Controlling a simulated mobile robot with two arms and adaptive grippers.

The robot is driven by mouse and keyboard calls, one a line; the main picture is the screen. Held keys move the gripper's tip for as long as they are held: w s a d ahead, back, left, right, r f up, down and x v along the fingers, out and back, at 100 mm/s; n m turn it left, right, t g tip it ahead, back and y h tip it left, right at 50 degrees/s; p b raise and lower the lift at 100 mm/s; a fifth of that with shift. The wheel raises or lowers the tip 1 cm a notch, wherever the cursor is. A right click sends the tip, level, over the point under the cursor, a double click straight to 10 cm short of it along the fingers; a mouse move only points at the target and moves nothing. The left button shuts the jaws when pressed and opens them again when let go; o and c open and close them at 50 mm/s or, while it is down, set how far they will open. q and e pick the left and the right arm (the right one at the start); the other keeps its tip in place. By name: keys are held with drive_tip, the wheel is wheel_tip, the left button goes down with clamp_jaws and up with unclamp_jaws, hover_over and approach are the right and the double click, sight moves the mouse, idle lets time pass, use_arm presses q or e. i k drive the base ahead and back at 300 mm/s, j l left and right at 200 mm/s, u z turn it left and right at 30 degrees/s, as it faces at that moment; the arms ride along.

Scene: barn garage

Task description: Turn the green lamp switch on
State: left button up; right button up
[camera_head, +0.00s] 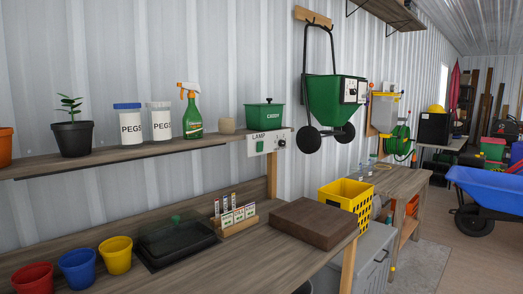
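A small white panel marked LAMP (267,141) is fixed to the front edge of the wall shelf, near the shelf's right end. On it a small green switch (259,146) shows at the left and a round grey knob (281,143) at the right. The switch is too small to tell whether it is on or off. Nothing covers the panel. Neither of my grippers is in view.
The wall shelf (120,155) holds a potted plant (73,138), two PEGS tubs, a spray bottle (192,115) and a green box (264,116). Below, the bench (250,262) holds coloured pots, a dark tray (176,240), a packet rack and a brown block (313,223). A green spreader (326,95) hangs right of the panel.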

sight(260, 145)
drive_tip(key=i+l, duration=0.35)
drive_tip(key=i+l+u, duration=0.15)
drive_tip(key=i+l, duration=0.55)
drive_tip(key=l, duration=0.2)
drive_tip(key=i+l+u, duration=0.15)
drive_tip(key=i+l, duration=0.5)
drive_tip(key=l, duration=0.3)
drive_tip(key=u, duration=0.05)
